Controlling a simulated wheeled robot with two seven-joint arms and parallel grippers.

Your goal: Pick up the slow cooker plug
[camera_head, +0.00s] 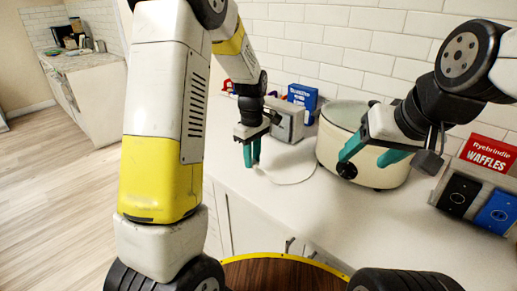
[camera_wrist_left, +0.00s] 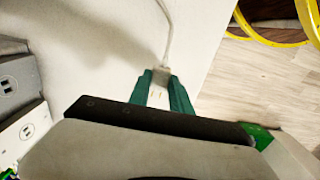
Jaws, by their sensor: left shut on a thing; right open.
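The slow cooker (camera_head: 340,148) is a cream pot with a dark knob, standing on the white counter. Its pale cord (camera_head: 296,182) runs over the counter from the cooker toward my left gripper (camera_head: 252,153). In the left wrist view, my left gripper's green fingers (camera_wrist_left: 160,92) are shut on the slow cooker plug (camera_wrist_left: 160,76), a small whitish block with prongs, the cord leading away from it. In the head view the plug is hidden by the fingers. My right gripper (camera_head: 367,163) is open and empty, in front of the cooker.
A grey outlet box (camera_head: 287,123) stands behind my left gripper, and outlets also show in the left wrist view (camera_wrist_left: 20,110). A blue box (camera_head: 302,97) is at the back. A red waffles box (camera_head: 487,152) and a unit with black and blue faces (camera_head: 478,201) stand at right. The front counter is clear.

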